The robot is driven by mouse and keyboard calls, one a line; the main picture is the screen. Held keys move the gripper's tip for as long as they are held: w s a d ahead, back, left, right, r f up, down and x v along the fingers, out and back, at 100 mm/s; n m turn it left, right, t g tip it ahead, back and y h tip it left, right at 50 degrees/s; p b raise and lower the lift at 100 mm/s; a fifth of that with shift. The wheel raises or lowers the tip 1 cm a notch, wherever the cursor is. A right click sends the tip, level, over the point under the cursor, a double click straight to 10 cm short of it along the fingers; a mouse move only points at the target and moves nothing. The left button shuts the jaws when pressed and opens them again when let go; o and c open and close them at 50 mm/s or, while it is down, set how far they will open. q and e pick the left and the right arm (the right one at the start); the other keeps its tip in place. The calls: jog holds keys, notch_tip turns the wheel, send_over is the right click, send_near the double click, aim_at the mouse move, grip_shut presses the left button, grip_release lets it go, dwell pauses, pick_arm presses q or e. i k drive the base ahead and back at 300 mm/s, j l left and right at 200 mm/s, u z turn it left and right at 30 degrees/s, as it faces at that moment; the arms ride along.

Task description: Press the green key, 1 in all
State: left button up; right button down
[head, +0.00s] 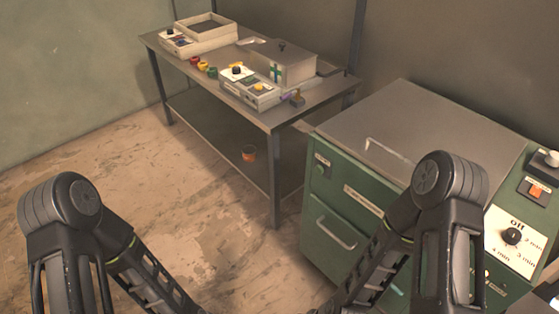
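No key that I can clearly make out as the green key shows in the head view. A small round green piece (211,72) stands at the front edge of the metal table, beside a yellow and a red one; it is too small to tell what it is. The green cabinet (340,205) at the right has a panel with a black dial (512,236) marked Off and minutes, and an orange-lit switch (537,190) above it. My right arm hides part of the cabinet front and panel. Both my arms run out of the bottom of the picture, so neither gripper shows.
The metal table (262,117) at the back carries an open-topped box device (205,38) and a lidded box device (285,66). An orange cup (249,153) stands on its lower shelf. The floor (170,190) in front of the table is clear.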

aim_at(319, 170)
jog(key=i+j, duration=0.15)
jog(key=j, duration=0.2)
jog(key=i+j, duration=0.1)
jog(key=j, duration=0.25)
jog(key=i+j, duration=0.15)
jog(key=j, duration=0.15)
jog(key=i+j, duration=0.1)
jog(key=j, duration=0.25)
jog(key=u, duration=0.05)
